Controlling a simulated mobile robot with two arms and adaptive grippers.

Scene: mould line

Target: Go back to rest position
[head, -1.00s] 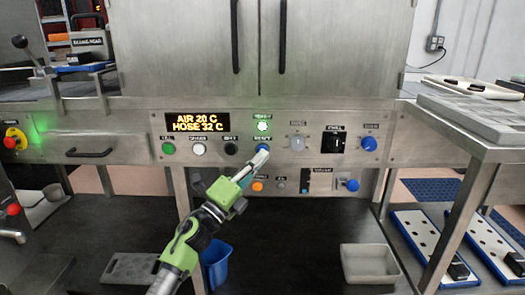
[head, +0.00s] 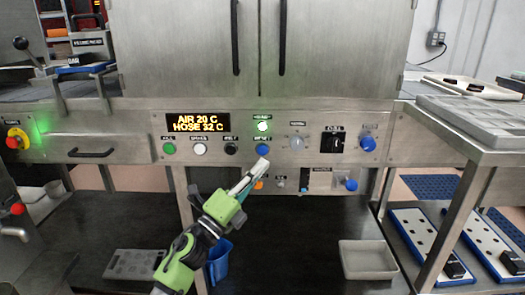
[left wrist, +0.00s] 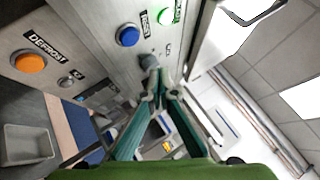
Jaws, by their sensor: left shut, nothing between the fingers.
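My left gripper (head: 250,180) is shut and empty in the head view, just below and left of the blue reset button (head: 262,164). Its fingers are apart from that button. In the left wrist view the closed fingers (left wrist: 160,95) point along the panel, with the blue button (left wrist: 128,36) and the orange button (left wrist: 30,62) to the left. A lit green button (head: 263,127) sits above the blue one. The display (head: 198,122) reads AIR 20 C and HOSE 32 C. My right gripper is not in view.
The steel control panel (head: 130,122) spans the middle, under a closed cabinet (head: 185,50). A steel table (head: 490,148) is at right.

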